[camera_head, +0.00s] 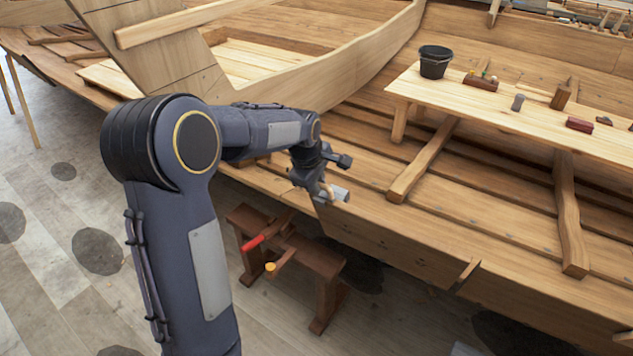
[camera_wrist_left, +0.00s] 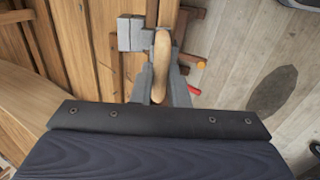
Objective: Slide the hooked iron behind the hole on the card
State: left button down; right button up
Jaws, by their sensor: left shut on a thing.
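My left gripper (camera_head: 322,178) is shut on a tool with a pale wooden handle (camera_wrist_left: 161,68), held at the hull's near edge. The handle lies between the two fingers in the left wrist view. A grey metal block (camera_wrist_left: 130,33) shows beside the fingers there and looks like the tool's head; how it joins the handle is hidden. I cannot tell whether this tool is the hooked iron. I cannot make out a card or its hole in either view. My right gripper is not in view.
The planked hull (camera_head: 395,235) fills the middle and right. A plank table (camera_head: 470,105) in it bears a black bucket (camera_head: 435,61), a red block (camera_head: 580,124) and small tools. A low brown bench (camera_head: 318,258) with red- and orange-ended tools stands below my gripper.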

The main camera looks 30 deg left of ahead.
pick_arm(q)
jog(key=shift+s+d, duration=0.15)
jog(key=shift+d, duration=2.5)
jog(key=shift+d, duration=0.1)
jog(key=shift+d, duration=0.6)
jog(key=c, duration=1.3)
grip_release()
jog(key=shift+s+r, duration=0.1)
